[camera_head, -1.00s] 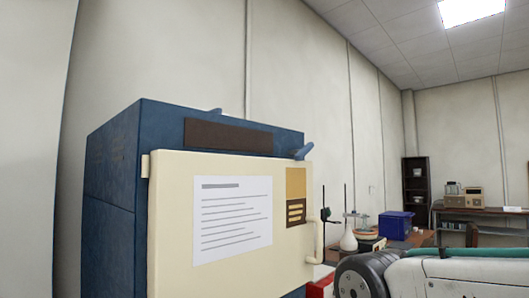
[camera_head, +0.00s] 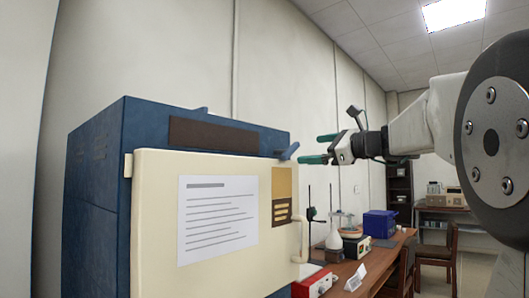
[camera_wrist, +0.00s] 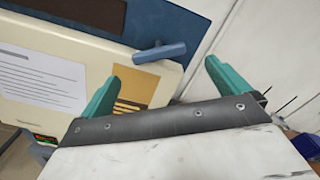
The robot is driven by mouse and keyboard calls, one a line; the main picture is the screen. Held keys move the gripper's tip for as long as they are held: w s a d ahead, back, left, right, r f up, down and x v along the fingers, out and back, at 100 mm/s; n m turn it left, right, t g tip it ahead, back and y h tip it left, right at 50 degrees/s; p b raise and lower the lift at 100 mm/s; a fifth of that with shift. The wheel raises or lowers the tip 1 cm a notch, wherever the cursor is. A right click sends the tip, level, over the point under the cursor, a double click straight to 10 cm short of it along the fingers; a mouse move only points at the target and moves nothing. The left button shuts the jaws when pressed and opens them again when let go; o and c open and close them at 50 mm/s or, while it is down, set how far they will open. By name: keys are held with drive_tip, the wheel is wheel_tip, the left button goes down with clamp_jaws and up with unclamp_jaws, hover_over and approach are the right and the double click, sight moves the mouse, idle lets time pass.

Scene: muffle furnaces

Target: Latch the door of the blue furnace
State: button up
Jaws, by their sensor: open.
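The blue furnace (camera_head: 95,205) stands at the left with its cream door (camera_head: 155,240) across its front. The door looks closed or nearly so; I cannot tell whether a small gap is left. A blue latch lever (camera_head: 288,152) sticks out at the door's top right corner, and it also shows in the wrist view (camera_wrist: 160,52). A cream bar handle (camera_head: 301,240) is on the door's right edge. My gripper (camera_head: 319,149) has green fingers, is open and empty, and is just right of the lever. In the wrist view the lever shows beyond and between the fingertips (camera_wrist: 163,66), apart from them.
Right of the furnace, a wooden bench (camera_head: 375,270) holds a red box (camera_head: 313,284), a flask (camera_head: 334,236) and a blue bin (camera_head: 379,223).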

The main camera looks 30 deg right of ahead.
sight(293, 150)
drive_tip(key=x, duration=0.6)
drive_tip(key=shift+w+a, duration=0.1)
drive_tip(key=shift+w, duration=0.05)
drive_tip(key=c, duration=0.9)
